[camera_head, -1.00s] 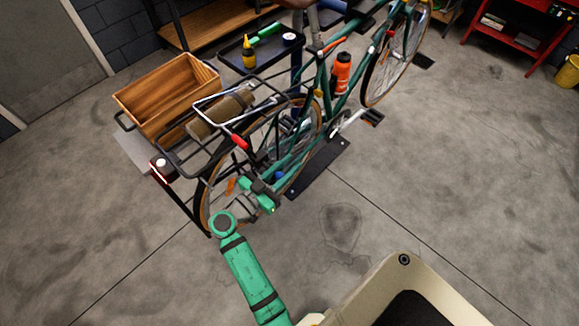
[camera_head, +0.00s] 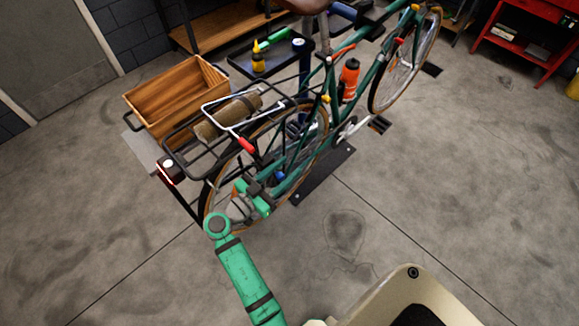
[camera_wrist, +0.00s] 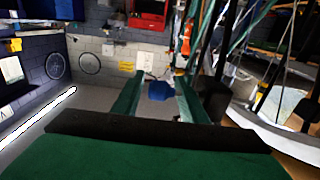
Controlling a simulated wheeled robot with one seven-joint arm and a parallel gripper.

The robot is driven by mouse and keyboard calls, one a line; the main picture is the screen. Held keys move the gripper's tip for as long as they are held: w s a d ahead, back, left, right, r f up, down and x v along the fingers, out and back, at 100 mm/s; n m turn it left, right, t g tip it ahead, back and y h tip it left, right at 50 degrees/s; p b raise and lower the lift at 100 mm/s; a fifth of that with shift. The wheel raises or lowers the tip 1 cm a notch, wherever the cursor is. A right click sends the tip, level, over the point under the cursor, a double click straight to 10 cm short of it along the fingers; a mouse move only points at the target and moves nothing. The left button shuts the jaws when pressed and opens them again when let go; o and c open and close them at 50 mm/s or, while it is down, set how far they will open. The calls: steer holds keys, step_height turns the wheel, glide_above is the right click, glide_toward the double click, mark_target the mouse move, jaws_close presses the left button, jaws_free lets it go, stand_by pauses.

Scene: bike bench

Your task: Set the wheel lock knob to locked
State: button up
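A blue knob (camera_wrist: 160,90) shows in the wrist view between and beyond my gripper's two green fingers. A small blue part, likely the same knob, shows low by the bicycle's rear wheel (camera_head: 279,177) in the head view. My gripper (camera_wrist: 157,92) is open, its fingers spread to the left and right of the knob with nothing held. In the head view my gripper (camera_head: 264,200) is beside the rear wheel, partly covering the hub area. I cannot read whether the knob is at locked or unlocked.
The teal bicycle (camera_head: 290,178) stands on a dark floor plate (camera_head: 325,178). Its rear rack (camera_head: 185,160) carries a rolled bundle (camera_head: 228,115); a wooden crate (camera_head: 180,95) stands behind. An orange bottle (camera_head: 349,78) is on the frame. The floor to the right is clear.

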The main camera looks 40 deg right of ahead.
mark_target(277, 177)
steer(key=a, duration=0.9)
steer(key=shift+s, duration=0.35)
steer(key=shift+c, duration=0.3)
